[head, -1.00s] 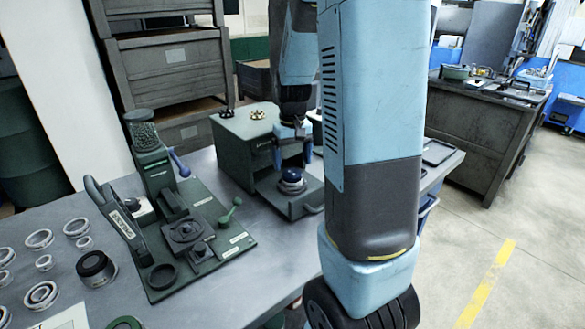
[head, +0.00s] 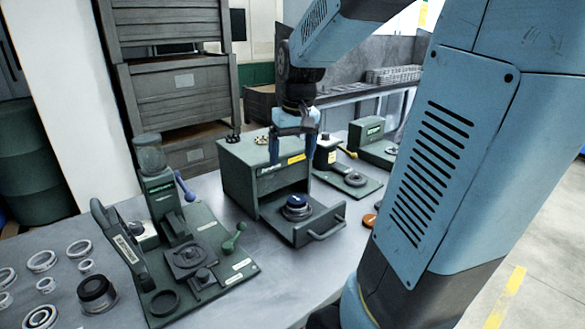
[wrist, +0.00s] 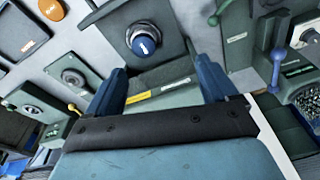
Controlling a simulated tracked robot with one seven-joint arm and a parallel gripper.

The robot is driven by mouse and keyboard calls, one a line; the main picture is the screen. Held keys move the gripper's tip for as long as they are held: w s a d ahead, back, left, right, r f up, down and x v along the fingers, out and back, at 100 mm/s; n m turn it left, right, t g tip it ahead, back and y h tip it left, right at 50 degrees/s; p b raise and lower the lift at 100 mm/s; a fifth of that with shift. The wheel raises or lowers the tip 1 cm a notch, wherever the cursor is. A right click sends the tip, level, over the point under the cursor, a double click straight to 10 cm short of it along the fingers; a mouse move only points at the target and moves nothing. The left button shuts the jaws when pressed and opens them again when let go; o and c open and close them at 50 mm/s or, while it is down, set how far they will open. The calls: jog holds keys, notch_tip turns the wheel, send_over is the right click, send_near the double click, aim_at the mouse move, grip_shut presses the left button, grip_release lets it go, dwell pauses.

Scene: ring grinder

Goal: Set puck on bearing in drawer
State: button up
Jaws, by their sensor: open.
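The blue puck (head: 296,201) with a white mark on top sits on the bearing (head: 297,213) in the pulled-out drawer (head: 325,224) of the green cabinet. The wrist view also shows the puck (wrist: 143,43) from above, with the metallic bearing ring (wrist: 131,33) partly visible around it. My gripper (head: 292,155) is open and empty, above the cabinet and apart from the puck. In the wrist view its two blue fingers (wrist: 160,78) are spread wide with nothing between them.
The ring grinder (head: 190,255) stands left of the drawer, with a blue-handled and a green-handled lever. Several metal rings (head: 42,261) and a black cup (head: 97,293) lie at the left. More green stations (head: 375,142) stand behind at the right. Bare tabletop lies before the drawer.

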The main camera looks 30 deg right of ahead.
jog(key=s+a+r+t, duration=0.2)
jog(key=s+a, duration=0.1)
jog(key=s, duration=0.4)
jog(key=s+a+r+t, duration=0.1)
jog(key=s+a, duration=0.3)
jog(key=s, duration=0.3)
jog(key=shift+a+r+n+t, duration=0.2)
jog(key=shift+r+n+t, duration=0.15)
jog(key=shift+n+t, duration=0.05)
jog(key=shift+c, duration=0.2)
